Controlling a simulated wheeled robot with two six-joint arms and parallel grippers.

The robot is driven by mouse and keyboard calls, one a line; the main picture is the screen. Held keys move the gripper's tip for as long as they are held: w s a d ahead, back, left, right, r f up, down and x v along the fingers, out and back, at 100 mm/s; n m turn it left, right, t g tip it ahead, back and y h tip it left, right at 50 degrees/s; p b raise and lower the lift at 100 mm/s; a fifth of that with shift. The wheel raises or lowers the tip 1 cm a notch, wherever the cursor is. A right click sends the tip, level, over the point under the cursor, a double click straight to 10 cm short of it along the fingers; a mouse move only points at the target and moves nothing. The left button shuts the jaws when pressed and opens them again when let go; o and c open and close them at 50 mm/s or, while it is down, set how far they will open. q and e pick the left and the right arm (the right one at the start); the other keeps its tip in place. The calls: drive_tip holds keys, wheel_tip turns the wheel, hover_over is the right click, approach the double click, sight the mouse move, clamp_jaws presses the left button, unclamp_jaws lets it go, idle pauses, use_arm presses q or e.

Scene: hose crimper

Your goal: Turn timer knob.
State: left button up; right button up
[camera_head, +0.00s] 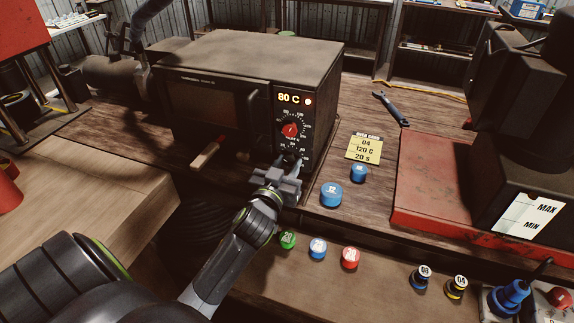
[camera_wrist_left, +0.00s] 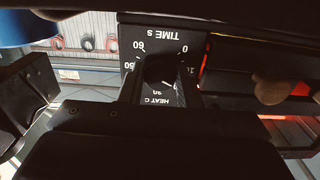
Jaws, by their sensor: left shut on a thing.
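The dark oven (camera_head: 250,60) stands on the wooden bench, with its control panel on the right of its front. The display (camera_head: 289,98) reads 80 C beside a lit red light. The red heat knob (camera_head: 290,130) sits below it in a ring of marks. My left gripper (camera_head: 289,163) is at the bottom of the panel, shut on the dark timer knob. The knob (camera_wrist_left: 160,70) shows upside down in the left wrist view, between the fingers, with the TIME S scale around it. My right gripper is not in view.
A yellow note (camera_head: 364,148) reads 04, 120 C, 20 s. Blue caps (camera_head: 331,194) stand right of the gripper; green, blue and red caps (camera_head: 350,257) stand nearer. A wrench (camera_head: 391,108) lies behind. A red machine base (camera_head: 440,185) is at right.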

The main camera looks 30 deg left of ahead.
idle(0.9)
use_arm(q)
drive_tip(key=o, duration=1)
drive_tip(key=shift+c, duration=0.2)
drive_tip(key=shift+s, duration=0.1)
drive_tip(key=b+v, duration=0.2)
drive_tip(key=v, duration=1.5)
drive_tip(key=shift+d+b, duration=0.15)
drive_tip(key=shift+b, duration=0.15)
drive_tip(key=shift+s, duration=0.1)
